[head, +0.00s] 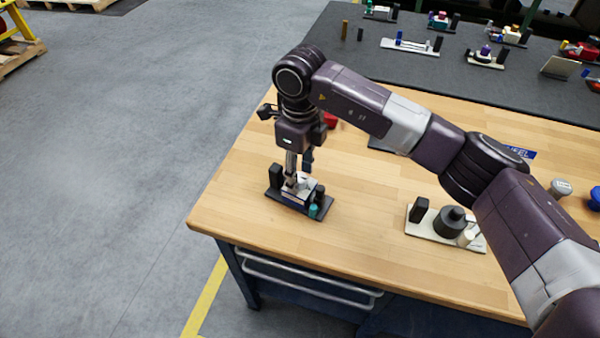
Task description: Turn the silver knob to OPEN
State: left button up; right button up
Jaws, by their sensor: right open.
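The valve actuator (316,204) is a small white and blue block on a dark base plate near the left front corner of the wooden table. A black post and a teal cylinder stand on the same plate. My right gripper (298,175) points down from above, with its fingers at the top of the block. Its jaws are open. The silver knob is not clearly seen; the fingers cover the top of the block, and I cannot tell whether they touch it. My left gripper is not in view.
A light plate with a black round part (449,222) stands to the right on the table. A dark mat (480,80) at the back holds several similar devices. A red object (331,120) sits behind my gripper. Bare wood (365,195) lies between the two front plates.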

aim_at(300, 177)
notch_tip(300, 177, up, 12)
dwell(0.4)
dwell(0.3)
